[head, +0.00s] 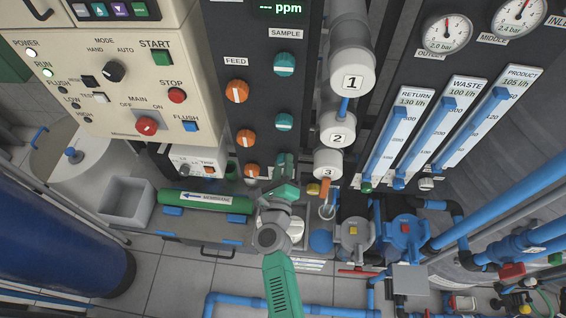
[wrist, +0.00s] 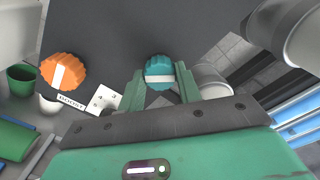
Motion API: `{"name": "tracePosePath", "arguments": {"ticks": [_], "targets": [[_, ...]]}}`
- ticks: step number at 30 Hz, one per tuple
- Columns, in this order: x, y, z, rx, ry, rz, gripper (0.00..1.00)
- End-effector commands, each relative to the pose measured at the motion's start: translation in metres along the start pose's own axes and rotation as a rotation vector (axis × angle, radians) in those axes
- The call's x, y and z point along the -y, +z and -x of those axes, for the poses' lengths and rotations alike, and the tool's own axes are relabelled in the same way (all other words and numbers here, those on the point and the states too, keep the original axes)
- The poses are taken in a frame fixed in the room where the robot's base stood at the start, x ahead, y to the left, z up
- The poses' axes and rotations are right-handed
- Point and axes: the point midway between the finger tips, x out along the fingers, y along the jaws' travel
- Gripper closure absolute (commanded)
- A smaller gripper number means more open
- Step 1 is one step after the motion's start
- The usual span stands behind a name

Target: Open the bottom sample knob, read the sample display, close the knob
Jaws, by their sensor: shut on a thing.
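The bottom sample knob (wrist: 159,70) is teal with a white mark that lies about level in the wrist view. My gripper (wrist: 160,88) has its green fingers on either side of this knob and is shut on it. In the head view my gripper (head: 287,168) sits at the foot of the dark panel and hides most of the bottom knob. The sample display (head: 280,9) at the top edge shows dashes and "ppm". Two more teal sample knobs, the upper (head: 284,64) and the middle (head: 284,122), sit above with roughly level marks.
An orange feed knob (wrist: 63,71) is left of the held knob, with a tilted mark. White numbered vessel ends (head: 352,79) stand close on the right of the panel. A green membrane tube (head: 205,201) lies on the bench at lower left.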

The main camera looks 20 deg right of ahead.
Motion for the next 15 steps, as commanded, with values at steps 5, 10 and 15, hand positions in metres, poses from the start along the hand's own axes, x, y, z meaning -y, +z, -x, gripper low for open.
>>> {"name": "tracePosePath", "arguments": {"ticks": [5,10,15], "targets": [[0.0021,0.0017,0.0,0.0,0.0,0.165,0.89],[0.0019,0.0024,-0.0001,0.001,0.0,0.326,0.89],[0.0022,0.0024,-0.0003,0.001,0.0,0.48,0.89]]}}
